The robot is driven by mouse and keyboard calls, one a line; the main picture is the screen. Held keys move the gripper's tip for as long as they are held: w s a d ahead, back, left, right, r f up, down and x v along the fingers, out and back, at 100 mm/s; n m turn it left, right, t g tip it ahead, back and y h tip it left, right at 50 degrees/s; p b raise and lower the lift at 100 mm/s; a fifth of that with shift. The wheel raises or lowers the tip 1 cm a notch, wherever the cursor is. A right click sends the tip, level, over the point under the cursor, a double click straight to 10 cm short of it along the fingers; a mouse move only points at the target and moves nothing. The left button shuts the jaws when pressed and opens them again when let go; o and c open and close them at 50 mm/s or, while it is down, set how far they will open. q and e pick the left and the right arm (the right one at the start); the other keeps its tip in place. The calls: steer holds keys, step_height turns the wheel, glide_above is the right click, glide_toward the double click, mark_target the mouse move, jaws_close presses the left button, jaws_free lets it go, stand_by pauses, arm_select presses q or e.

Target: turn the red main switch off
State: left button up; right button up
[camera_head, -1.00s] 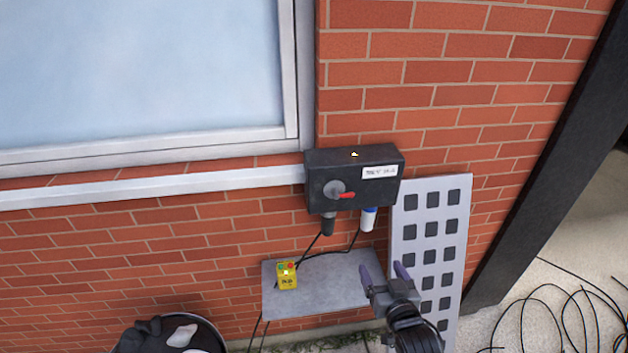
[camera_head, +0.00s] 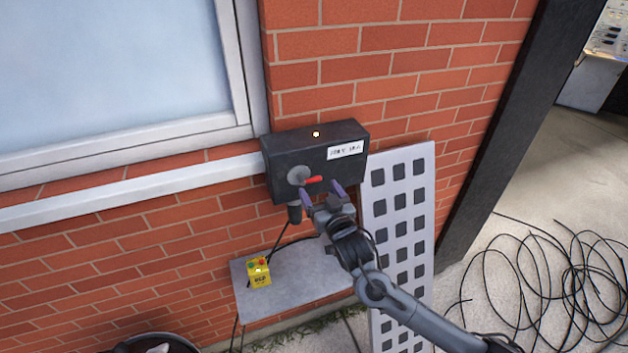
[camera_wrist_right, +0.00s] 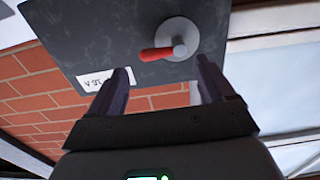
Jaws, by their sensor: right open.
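The red main switch (camera_head: 313,180) is a red lever on a round grey hub, on the front of a black box (camera_head: 283,158) fixed to the brick wall. The lever points to the right in the head view. In the right wrist view the red lever (camera_wrist_right: 156,54) lies ahead of the fingers, slightly above the gap between them. My right gripper (camera_head: 321,190) is open and empty, just below and in front of the lever, apparently apart from it. My left gripper is not in view.
A yellow control box (camera_head: 260,275) with red and green buttons sits on a grey shelf (camera_head: 305,285) below. A grey panel with dark squares (camera_head: 405,165) leans on the wall at right. Black cables (camera_head: 540,275) lie coiled on the floor at right.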

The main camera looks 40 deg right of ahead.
mark_target(313, 180)
steer(key=shift+p+x, duration=0.35)
steer(key=shift+x, duration=1.95)
steer(key=c, duration=0.8)
steer(key=shift+c, duration=0.2)
